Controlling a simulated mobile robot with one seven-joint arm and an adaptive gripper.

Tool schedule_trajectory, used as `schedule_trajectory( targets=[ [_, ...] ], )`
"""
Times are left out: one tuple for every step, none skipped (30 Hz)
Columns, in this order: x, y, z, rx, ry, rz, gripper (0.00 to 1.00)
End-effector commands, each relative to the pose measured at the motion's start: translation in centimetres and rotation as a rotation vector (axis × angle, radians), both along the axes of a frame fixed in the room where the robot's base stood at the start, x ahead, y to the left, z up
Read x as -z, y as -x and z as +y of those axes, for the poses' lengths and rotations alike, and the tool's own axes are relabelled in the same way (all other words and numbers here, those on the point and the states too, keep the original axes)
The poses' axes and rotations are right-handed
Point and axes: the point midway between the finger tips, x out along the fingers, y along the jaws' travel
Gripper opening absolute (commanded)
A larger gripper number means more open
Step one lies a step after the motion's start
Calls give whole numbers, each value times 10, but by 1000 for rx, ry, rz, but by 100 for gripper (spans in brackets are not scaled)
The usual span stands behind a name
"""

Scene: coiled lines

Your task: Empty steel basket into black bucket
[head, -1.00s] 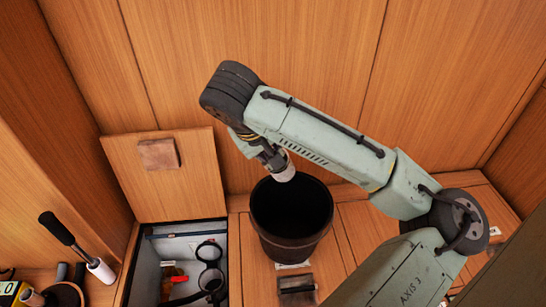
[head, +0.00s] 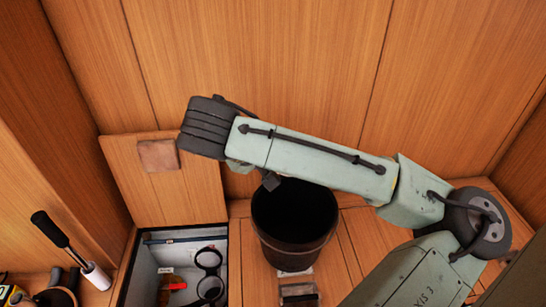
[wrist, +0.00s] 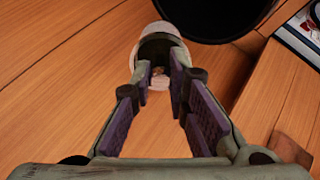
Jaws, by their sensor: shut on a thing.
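The black bucket (head: 293,238) stands upright on the wooden bench in the head view, its dark inside showing no clear contents. Its rim also shows at the top of the wrist view (wrist: 222,36). My gripper (wrist: 163,72) is shut on a small pale, rounded vessel (wrist: 158,28), which I take to be the steel basket. The vessel is beside the bucket's rim in the wrist view; whether they touch I cannot tell, and its contents are not clear. In the head view my arm hides the vessel and most of the gripper.
An open compartment (head: 137,277) with black rings and a red item lies left of the bucket. Its raised lid (head: 190,195) leans on the wooden wall. A black-handled tool (head: 50,229) stands far left. A dark flat block (head: 298,292) lies before the bucket.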

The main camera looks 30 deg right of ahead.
Motion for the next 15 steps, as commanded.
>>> schedule_trajectory(
  targets=[
    [3,0,0,-1,12,-5,0],
    [5,1,1,-1,24,-10,0],
    [6,1,1,-2,45,-21,0],
    [8,1,2,-3,62,-29,0],
    [9,1,2,-3,80,-38,0],
    [10,1,3,-2,103,-51,0],
    [10,2,3,-2,119,-61,0],
    [11,2,4,-2,135,-68,0],
    [12,2,4,-3,156,-79,0],
    [11,2,4,-2,169,-87,0],
    [11,2,5,-1,181,-93,0],
    [11,3,5,-1,194,-100,0],
    [11,3,5,-1,202,-105,0],
    [10,3,5,-1,210,-108,0],
    [9,3,5,-1,216,-112,0]
  ],
)
